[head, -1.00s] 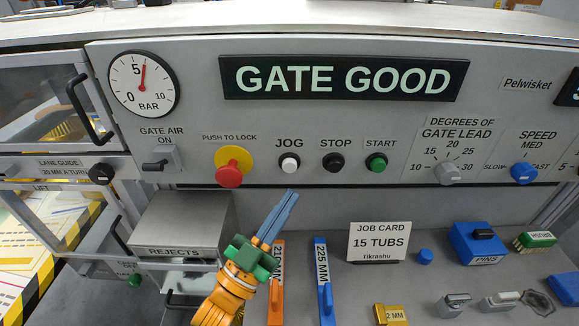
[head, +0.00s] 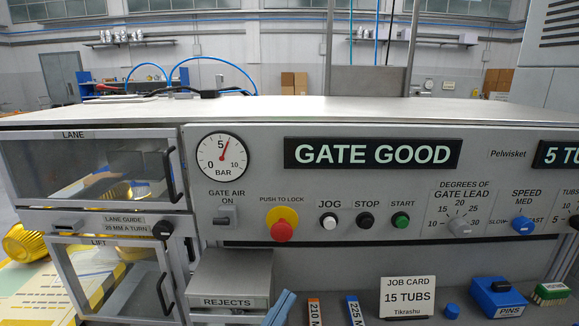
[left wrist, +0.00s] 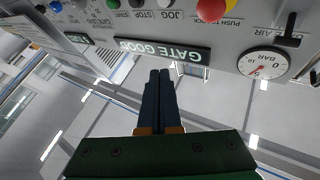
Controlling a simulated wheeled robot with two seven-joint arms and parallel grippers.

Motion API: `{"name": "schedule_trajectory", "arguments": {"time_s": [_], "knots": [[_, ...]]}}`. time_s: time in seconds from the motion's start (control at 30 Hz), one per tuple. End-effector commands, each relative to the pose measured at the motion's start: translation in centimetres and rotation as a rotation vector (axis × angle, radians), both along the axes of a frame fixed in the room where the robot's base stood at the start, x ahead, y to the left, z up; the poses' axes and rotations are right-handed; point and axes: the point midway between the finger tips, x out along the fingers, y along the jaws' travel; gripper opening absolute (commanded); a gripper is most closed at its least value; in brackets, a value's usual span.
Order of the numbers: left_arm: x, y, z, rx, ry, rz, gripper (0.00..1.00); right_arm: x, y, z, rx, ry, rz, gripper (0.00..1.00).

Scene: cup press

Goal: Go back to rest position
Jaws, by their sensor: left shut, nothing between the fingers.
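My left gripper (head: 279,308) shows only its blue fingertips at the bottom edge of the head view, between the rejects box and the orange 210 tag. In the left wrist view its two dark fingers (left wrist: 159,75) lie together, shut and empty, pointing at the panel side. They touch nothing that I can see. My right gripper does not show in either view.
The control panel (head: 262,170) carries a gauge (head: 222,158), a red push-to-lock button (head: 282,229) and a GATE GOOD display (head: 373,153). The rejects box (head: 231,279), job card (head: 408,297) and blue pins box (head: 497,297) stand below it.

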Motion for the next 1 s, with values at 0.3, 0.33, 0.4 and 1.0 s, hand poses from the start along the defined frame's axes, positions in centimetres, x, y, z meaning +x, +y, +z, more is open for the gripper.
{"name": "schedule_trajectory", "arguments": {"time_s": [0.3,0.33,0.4,1.0], "knots": [[1.3,3.4,-5.8,0.073,0.323,0.168,0.0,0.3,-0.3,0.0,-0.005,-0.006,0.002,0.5],[1.3,3.8,-6.6,0.084,0.363,0.187,0.0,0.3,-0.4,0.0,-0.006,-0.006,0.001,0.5],[0.9,5.0,-8.7,0.111,0.473,0.232,0.0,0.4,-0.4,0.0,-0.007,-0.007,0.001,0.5],[-16.1,14.5,-23.9,0.42,1.512,0.446,0.0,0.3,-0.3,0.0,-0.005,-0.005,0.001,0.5]]}}
